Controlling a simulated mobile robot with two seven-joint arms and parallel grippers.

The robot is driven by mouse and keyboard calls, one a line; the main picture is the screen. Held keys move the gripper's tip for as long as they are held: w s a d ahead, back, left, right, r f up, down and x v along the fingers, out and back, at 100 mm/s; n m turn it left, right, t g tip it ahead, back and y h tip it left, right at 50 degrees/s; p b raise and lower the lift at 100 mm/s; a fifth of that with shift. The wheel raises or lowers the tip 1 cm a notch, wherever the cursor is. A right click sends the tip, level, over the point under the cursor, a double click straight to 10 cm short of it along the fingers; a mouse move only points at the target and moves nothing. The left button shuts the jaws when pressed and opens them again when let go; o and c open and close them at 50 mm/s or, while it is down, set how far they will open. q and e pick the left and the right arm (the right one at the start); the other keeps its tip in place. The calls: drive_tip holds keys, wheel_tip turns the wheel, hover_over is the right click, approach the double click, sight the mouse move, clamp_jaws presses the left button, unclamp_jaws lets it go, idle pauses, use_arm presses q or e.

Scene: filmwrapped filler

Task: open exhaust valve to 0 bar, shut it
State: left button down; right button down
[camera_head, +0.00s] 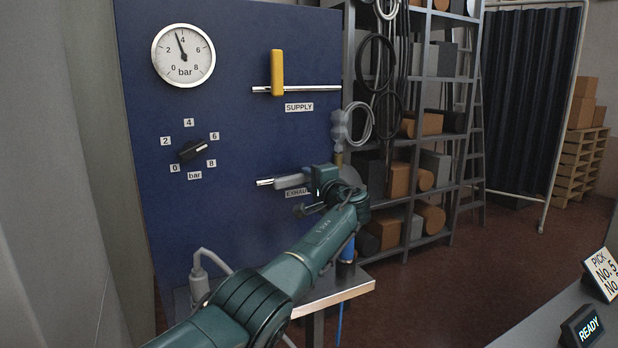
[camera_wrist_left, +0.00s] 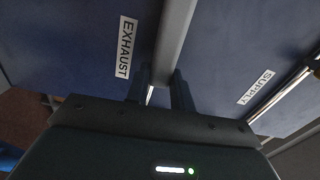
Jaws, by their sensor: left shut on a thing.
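A blue panel (camera_head: 235,130) carries a round bar gauge (camera_head: 183,55); its needle points just left of upright, a little below 4. The grey exhaust handle (camera_head: 290,182) lies roughly along its short pipe, above the EXHAUST label (camera_head: 297,193), which my gripper partly covers. My left gripper (camera_head: 313,183) is shut on the handle at its right part. In the left wrist view the grey handle (camera_wrist_left: 176,35) passes between my two dark fingers (camera_wrist_left: 161,92), beside the EXHAUST label (camera_wrist_left: 125,48). The yellow supply handle (camera_head: 277,72) stands upright across its pipe. My right gripper is out of view.
A black selector knob (camera_head: 192,150) with a 0 to 8 bar scale sits below the gauge. A metal ledge (camera_head: 335,295) juts out under the panel. Shelves (camera_head: 440,125) with boxes and hanging cables stand to the right. A READY sign (camera_head: 582,327) is at lower right.

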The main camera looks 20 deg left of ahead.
use_arm(q)
drive_tip(key=shift+f, duration=0.1)
idle(0.5)
drive_tip(key=c, duration=1.2)
unclamp_jaws()
drive_tip(key=shift+v, duration=0.85)
drive_tip(key=b+v, duration=0.1)
drive_tip(key=v, duration=1)
drive_tip(key=shift+s+b, duration=0.2)
drive_tip(key=shift+b, duration=0.1)
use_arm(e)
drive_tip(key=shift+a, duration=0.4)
use_arm(q)
drive_tip(key=shift+d, duration=0.15)
drive_tip(key=shift+f, duration=0.1)
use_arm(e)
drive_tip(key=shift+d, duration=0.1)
